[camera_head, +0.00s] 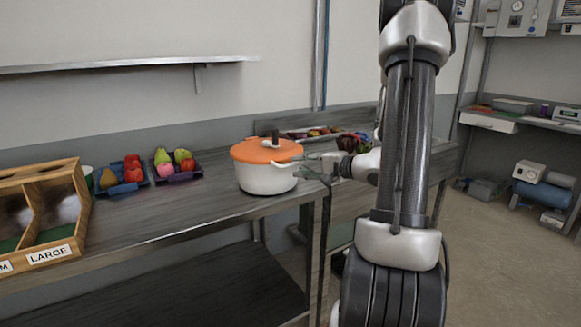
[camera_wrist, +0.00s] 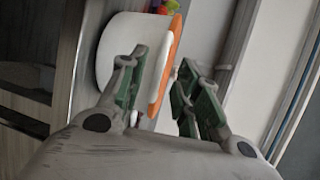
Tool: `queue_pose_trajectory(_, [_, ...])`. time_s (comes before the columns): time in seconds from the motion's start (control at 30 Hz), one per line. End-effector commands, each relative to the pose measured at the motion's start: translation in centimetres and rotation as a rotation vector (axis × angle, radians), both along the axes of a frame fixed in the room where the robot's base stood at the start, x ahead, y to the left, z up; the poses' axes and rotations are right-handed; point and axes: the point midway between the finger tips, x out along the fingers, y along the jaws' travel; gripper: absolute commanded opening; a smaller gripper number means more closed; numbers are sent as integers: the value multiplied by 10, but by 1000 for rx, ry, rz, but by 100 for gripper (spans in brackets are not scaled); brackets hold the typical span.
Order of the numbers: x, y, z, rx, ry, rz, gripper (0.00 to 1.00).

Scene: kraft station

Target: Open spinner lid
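The spinner is a white pot (camera_head: 266,178) with an orange lid (camera_head: 262,152) that has a dark knob on top. It stands on the grey wooden table, and the lid sits on it. My gripper (camera_head: 312,165) is at the pot's right side, close to the lid's rim. In the wrist view my gripper (camera_wrist: 160,100) is open, with its green-padded fingers apart. The orange lid's edge (camera_wrist: 165,65) and the white pot body (camera_wrist: 115,45) show between and behind the fingers. I cannot tell whether a finger touches the lid.
Blue trays (camera_head: 122,187) of fruit and vegetables stand left of the pot, near a wooden divided box (camera_head: 55,256) labelled LARGE. More produce (camera_head: 310,132) lies behind the pot. The table's front edge (camera_head: 170,240) is clear. A wall shelf (camera_head: 130,64) hangs above.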

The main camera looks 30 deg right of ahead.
Motion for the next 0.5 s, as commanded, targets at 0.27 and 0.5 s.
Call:
queue_pose_trajectory(0.27, [36, 18, -8, 1, 1, 4, 33])
queue_pose_trajectory(0.5, [42, 20, -9, 2, 2, 1, 33])
